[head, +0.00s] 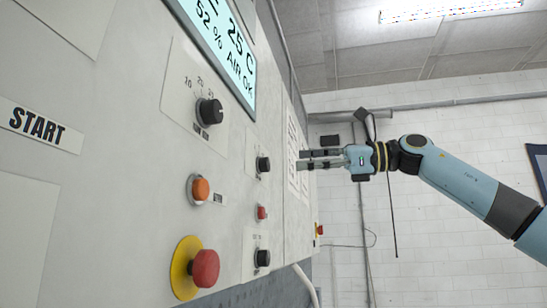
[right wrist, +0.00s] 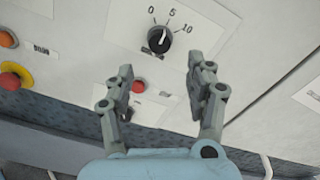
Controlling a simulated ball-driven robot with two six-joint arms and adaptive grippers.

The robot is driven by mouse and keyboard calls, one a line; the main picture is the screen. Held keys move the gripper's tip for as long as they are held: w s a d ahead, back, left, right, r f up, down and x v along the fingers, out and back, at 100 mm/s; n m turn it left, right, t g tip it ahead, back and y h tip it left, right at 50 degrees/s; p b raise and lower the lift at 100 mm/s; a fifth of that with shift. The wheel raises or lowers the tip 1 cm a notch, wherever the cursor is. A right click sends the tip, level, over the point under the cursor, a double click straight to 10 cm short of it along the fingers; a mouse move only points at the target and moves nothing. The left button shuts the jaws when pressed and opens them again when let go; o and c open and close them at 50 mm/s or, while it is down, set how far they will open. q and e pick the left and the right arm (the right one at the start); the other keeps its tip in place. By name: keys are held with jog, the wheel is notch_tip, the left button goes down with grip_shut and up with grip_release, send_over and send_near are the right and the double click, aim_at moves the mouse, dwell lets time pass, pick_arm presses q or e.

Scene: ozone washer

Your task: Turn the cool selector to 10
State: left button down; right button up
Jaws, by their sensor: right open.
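The selector knob (right wrist: 159,39) is small, round and black, on a white plate marked 0, 5 and 10. In the right wrist view its white mark points up and right, roughly toward the 5. I take it to be the upper small black knob (head: 263,164) in the head view, where its scale is too small to read. My right gripper (head: 301,160) is open and empty, to the right of this knob. In the right wrist view the fingertips (right wrist: 160,68) are spread, with the knob framed beyond them; no contact shows. My left gripper is not in view.
A larger knob (head: 210,112) marked 10, 20 and more sits nearby. An orange button (head: 200,190), a small red button (head: 261,212), a red stop button (head: 205,268) and a lower black knob (head: 263,258) also stick out.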

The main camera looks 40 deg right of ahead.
aim_at(269, 164)
jog(key=p+x, duration=0.1)
jog(key=x, duration=0.2)
jog(key=p+x, duration=0.2)
jog(key=x, duration=0.2)
jog(key=shift+r, duration=0.2)
jog(key=shift+w+a+f, duration=0.15)
jog(key=shift+w+a, duration=0.2)
grip_shut()
